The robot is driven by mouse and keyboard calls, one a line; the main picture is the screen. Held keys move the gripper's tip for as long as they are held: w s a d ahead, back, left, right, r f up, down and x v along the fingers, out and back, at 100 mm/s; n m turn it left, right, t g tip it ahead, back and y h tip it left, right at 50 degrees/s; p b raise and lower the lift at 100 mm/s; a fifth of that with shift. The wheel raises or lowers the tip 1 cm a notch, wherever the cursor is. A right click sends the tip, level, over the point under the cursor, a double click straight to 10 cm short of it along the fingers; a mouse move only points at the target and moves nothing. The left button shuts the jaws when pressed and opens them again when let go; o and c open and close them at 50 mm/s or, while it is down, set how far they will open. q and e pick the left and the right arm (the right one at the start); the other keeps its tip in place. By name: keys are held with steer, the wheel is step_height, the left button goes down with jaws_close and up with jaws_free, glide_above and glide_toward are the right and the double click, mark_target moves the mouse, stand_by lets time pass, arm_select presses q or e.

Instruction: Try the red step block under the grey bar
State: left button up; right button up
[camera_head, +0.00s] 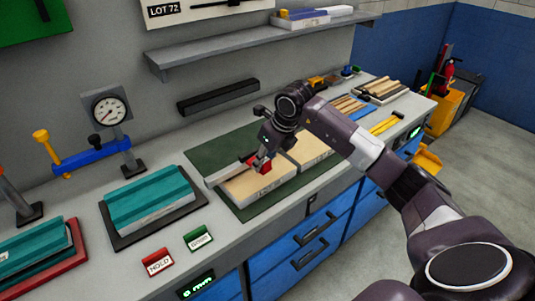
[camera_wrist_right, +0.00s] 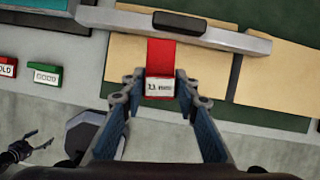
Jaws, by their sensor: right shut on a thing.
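My right gripper (camera_head: 262,164) is shut on the red step block (camera_wrist_right: 160,55) above the beige panels, and its fingers (camera_wrist_right: 160,88) show on both sides of the block's white label. The grey bar (camera_wrist_right: 116,20) lies across the panels with a dark pad on top; its near end also shows in the head view (camera_head: 221,176). The block's far end meets the bar's edge; I cannot tell whether it is under the bar or only against it. My left gripper (camera_wrist_right: 38,143) shows small at the lower left of the wrist view, fingers apart and empty.
Beige panels (camera_head: 250,190) lie on a green mat (camera_head: 221,150). A red HOLD sign (camera_head: 157,262) and a green sign (camera_head: 198,238) stand at the front. Left are teal panels (camera_head: 150,200) and a dial gauge (camera_head: 107,109). Wooden strips (camera_head: 380,88) lie at the back right.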

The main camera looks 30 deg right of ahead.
steer(key=shift+w+d+m+h, duration=0.15)
steer(key=shift+d+m+h, duration=0.15)
steer(key=shift+d+m, duration=0.35)
steer(key=shift+d+f, duration=0.1)
steer(key=shift+f+b, duration=1.7)
steer(key=shift+f, duration=0.85)
steer(key=shift+f, duration=0.2)
steer(key=shift+w+b, duration=0.3)
steer(key=shift+w, duration=0.45)
steer(key=shift+s, duration=0.15)
stand_by(1.0)
steer(key=shift+s, duration=1.3)
steer(key=shift+r, duration=0.1)
